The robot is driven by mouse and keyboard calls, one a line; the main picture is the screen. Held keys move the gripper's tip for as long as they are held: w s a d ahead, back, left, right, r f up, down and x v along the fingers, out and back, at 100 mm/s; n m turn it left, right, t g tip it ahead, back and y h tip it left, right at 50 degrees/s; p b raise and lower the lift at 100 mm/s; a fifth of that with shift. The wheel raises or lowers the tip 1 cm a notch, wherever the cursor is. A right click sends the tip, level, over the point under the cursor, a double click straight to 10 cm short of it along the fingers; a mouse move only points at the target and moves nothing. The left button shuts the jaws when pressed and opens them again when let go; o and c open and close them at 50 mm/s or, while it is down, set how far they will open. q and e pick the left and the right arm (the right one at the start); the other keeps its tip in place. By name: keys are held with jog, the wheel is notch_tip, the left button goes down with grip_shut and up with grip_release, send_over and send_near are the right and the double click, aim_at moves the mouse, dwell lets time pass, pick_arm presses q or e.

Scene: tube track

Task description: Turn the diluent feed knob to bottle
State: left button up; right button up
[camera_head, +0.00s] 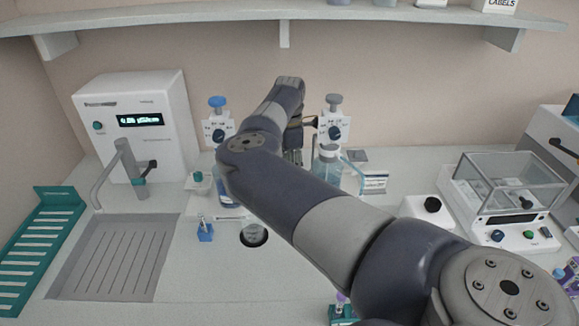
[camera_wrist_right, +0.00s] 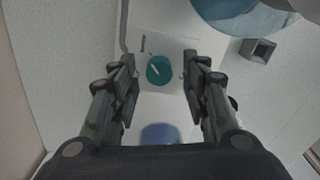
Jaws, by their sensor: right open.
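In the right wrist view a round teal knob (camera_wrist_right: 158,71) with a white pointer mark sits on a pale plate. It appears between the fingers of my right gripper (camera_wrist_right: 159,78), which is open and empty. I see a gap on both sides of the knob. In the head view a small teal knob (camera_head: 198,177) stands on a white base left of my arm; I cannot tell for sure whether it is the same one. My right gripper (camera_head: 297,148) shows partly behind my arm, beside the grey-topped dispenser (camera_head: 335,113). My left gripper is out of view.
A blue-topped dispenser (camera_head: 217,112) stands behind my arm. A tap (camera_head: 128,157), a sink (camera_head: 115,258) and a white instrument (camera_head: 140,110) are at left. A small blue holder (camera_head: 205,233) stands on the bench. A balance (camera_head: 510,200) is at right, and a shelf (camera_head: 180,18) runs above.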

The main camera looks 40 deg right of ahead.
jog(key=shift+c, duration=0.2)
grip_shut()
